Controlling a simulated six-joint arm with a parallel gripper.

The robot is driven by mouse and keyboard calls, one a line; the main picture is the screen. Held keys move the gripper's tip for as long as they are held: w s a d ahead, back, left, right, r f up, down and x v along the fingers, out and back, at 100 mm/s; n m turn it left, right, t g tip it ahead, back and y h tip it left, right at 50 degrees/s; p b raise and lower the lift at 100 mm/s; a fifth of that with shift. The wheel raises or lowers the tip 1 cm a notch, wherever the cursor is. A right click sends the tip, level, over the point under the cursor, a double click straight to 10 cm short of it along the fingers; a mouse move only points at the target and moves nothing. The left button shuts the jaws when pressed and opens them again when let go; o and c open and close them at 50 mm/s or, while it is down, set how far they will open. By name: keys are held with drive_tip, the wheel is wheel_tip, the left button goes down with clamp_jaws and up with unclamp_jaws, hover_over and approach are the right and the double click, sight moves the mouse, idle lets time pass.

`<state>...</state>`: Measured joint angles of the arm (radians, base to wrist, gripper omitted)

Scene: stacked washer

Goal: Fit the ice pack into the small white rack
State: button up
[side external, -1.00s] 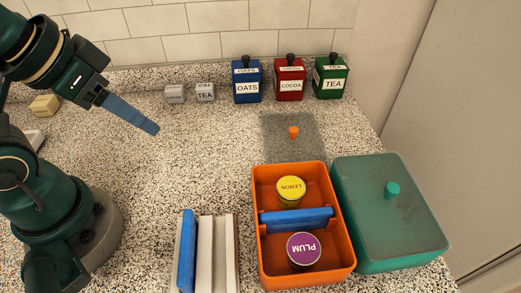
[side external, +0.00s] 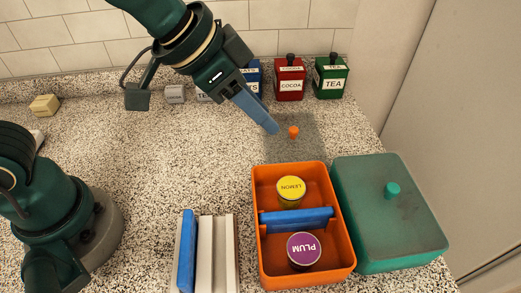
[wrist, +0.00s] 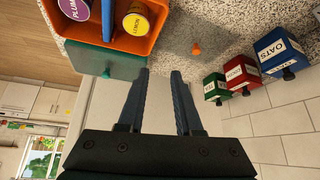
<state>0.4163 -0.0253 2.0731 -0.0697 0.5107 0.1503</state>
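A white rack (side external: 220,250) with upright walls stands at the front left of the counter, cut by the lower edge of the side view. A blue slab (side external: 187,250) stands upright at its left side; I cannot tell whether it is inside. Another blue slab (side external: 297,220) lies across the orange box (side external: 263,265), between two tins. I cannot tell which slab is the ice pack. My gripper (side external: 273,129) is in the air behind the orange box, near a small orange knob (side external: 293,132). In the wrist view its fingers (wrist: 160,73) are apart with nothing between them.
The orange box holds a yellow LEMON tin (side external: 291,188) and a purple PLUM tin (side external: 304,248). A green lidded box (side external: 390,225) stands right of it. Blue, red (side external: 290,80) and green (side external: 331,78) canisters stand by the wall. The counter's middle left is clear.

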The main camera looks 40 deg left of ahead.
sight(296, 213)
drive_tip(key=shift+m+g, duration=0.8)
drive_tip(key=shift+m, duration=0.1)
drive_tip(key=d+f, duration=0.1)
drive_tip(key=d, duration=0.1)
drive_tip(key=d+f, duration=0.1)
drive_tip(key=f, duration=0.1)
drive_tip(key=s+d+f, duration=0.1)
drive_tip(key=d, duration=0.1)
drive_tip(key=shift+d+f, duration=0.3)
drive_tip(key=shift+f, duration=0.05)
drive_tip(key=shift+m+g, duration=0.6)
drive_tip(key=s+d+f, duration=0.2)
drive_tip(key=f, duration=0.1)
drive_tip(key=s+f, duration=0.1)
drive_tip(key=shift+d+f, duration=0.15)
drive_tip(key=shift+d, duration=0.25)
drive_tip(key=shift+x, duration=2.3)
drive_tip(key=shift+w+f, duration=0.1)
drive_tip(key=shift+f, duration=0.1)
clamp_jaws()
